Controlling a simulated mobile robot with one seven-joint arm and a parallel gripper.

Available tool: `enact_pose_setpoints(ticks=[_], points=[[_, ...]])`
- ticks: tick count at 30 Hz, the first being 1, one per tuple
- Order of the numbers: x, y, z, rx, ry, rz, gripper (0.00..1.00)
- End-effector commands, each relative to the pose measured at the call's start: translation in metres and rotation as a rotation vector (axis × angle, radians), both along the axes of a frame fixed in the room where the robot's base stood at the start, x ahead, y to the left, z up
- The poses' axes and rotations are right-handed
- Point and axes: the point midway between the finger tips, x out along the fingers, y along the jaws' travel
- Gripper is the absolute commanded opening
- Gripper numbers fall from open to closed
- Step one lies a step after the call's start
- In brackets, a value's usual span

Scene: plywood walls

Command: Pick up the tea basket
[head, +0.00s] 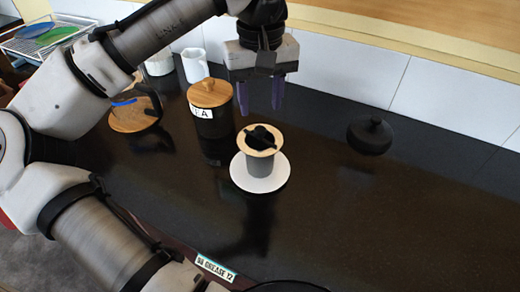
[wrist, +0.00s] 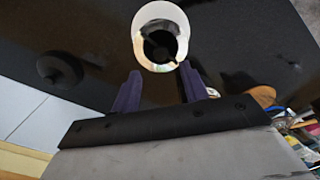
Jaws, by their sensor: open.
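A grey cup (head: 261,172) stands upright on a white saucer (head: 278,178) on the black counter. A tan, wide-rimmed insert with a dark centre, which looks like the tea basket (head: 260,139), sits in the cup's mouth. In the wrist view the saucer and cup overlap as a pale round shape, with the basket's dark centre (wrist: 160,46) inside it. My gripper (head: 260,109) is open and empty, with its purple fingers pointing down. It is above the cup and apart from it, a little behind it in the head view. The cup's inside is hidden.
A dark canister with a wooden lid (head: 210,93) stands close on the left. Behind it is a white jug (head: 194,65). A round wooden piece with a dark handle (head: 134,112) lies further left. A dark knobbed lid (head: 370,135) lies right. The front right counter is clear.

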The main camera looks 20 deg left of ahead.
Motion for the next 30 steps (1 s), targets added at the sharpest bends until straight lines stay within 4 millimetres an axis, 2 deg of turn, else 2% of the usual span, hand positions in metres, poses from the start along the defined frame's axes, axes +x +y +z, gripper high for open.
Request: enact_pose_setpoints(ticks=[9,18,28,30], points=[[-0.003,0.002,-0.043,0.002,0.001,0.001,0.45],[-0.003,0.001,-0.05,0.0,0.0,-0.001,0.45],[-0.003,0.001,-0.05,0.0,0.0,-0.001,0.03],[-0.003,0.001,-0.049,0.0,0.0,-0.001,0.0]])
